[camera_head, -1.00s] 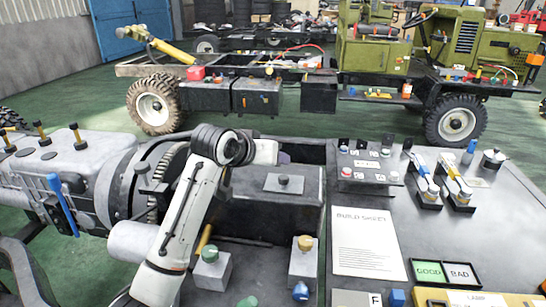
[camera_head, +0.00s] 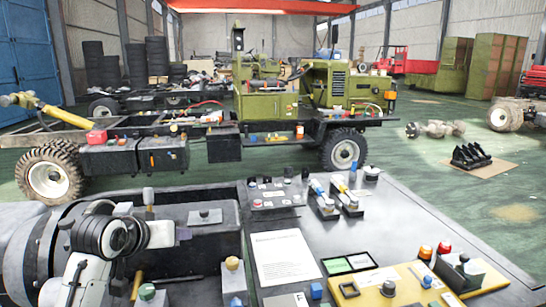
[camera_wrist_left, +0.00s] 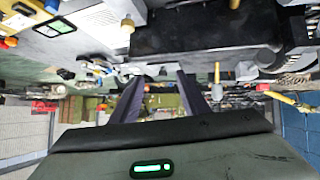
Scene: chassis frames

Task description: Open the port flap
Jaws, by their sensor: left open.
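My left arm (camera_head: 95,270) comes up from the bottom left in the head view, its dark round joint in front of the grey machinery. In the left wrist view my left gripper (camera_wrist_left: 161,98) shows two dark fingers, apart with nothing between them. I cannot make out its fingertips in the head view. No part is clearly recognisable as the port flap. A small grey plate with a knob (camera_head: 205,216) lies on top of a dark box (camera_head: 190,250), to the right of my arm; I cannot tell whether it is the flap. My right gripper is not in view.
A green truck chassis (camera_head: 250,130) stands behind. Green floor to the right is mostly open.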

